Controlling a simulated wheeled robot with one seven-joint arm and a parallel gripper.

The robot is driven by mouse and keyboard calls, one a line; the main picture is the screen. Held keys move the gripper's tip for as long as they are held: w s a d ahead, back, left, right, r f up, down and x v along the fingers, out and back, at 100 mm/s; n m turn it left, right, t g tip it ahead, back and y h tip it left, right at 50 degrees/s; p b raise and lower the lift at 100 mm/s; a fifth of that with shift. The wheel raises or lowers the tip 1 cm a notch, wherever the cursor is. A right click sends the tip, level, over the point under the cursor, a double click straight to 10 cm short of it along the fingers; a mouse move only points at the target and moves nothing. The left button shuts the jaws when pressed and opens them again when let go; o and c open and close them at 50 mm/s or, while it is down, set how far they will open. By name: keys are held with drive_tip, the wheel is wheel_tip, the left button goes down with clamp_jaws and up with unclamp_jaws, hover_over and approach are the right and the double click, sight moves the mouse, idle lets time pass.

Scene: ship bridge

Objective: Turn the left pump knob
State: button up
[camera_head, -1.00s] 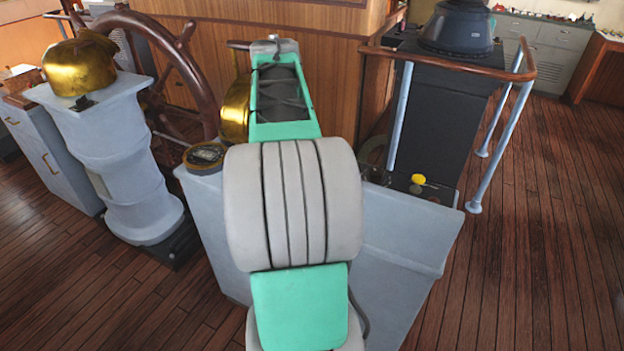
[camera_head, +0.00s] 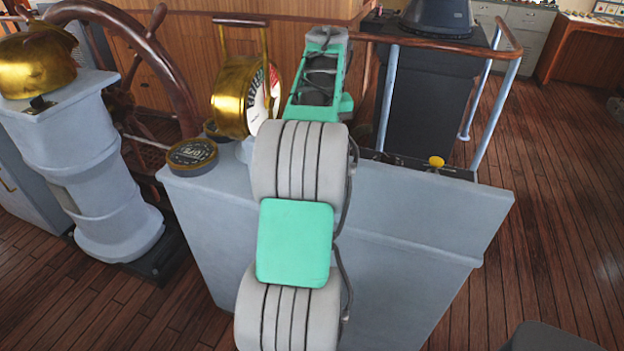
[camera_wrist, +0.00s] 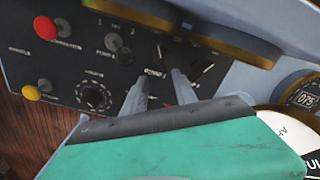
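In the wrist view a dark control panel (camera_wrist: 70,60) carries several controls. A round black knob with a dial (camera_wrist: 93,96) sits left of my gripper. A second dark knob (camera_wrist: 182,55) lies just beyond the fingertips, close to them, its base partly hidden by a finger; a small label beside it looks like "PUMP". I cannot tell for sure which one is the left pump knob. My gripper (camera_wrist: 158,84) is open, its two grey fingers apart with nothing seen between them. Contact with the panel cannot be told. In the head view my arm hides the gripper.
The panel also has a red button (camera_wrist: 45,27) and a yellow knob (camera_wrist: 31,93), which shows in the head view (camera_head: 436,162). A brass gauge (camera_head: 245,97) and a round compass-like dial (camera_head: 192,155) stand left of my arm. A wooden rail (camera_head: 440,44) runs behind.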

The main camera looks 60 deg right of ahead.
drive_tip(key=shift+w+f+b, duration=0.3)
drive_tip(key=shift+w+f, duration=0.25)
drive_tip(key=shift+f, duration=0.35)
drive_tip(key=f, duration=0.7)
drive_tip(key=shift+s+f, duration=0.15)
drive_tip(key=shift+s, duration=0.1)
clamp_jaws()
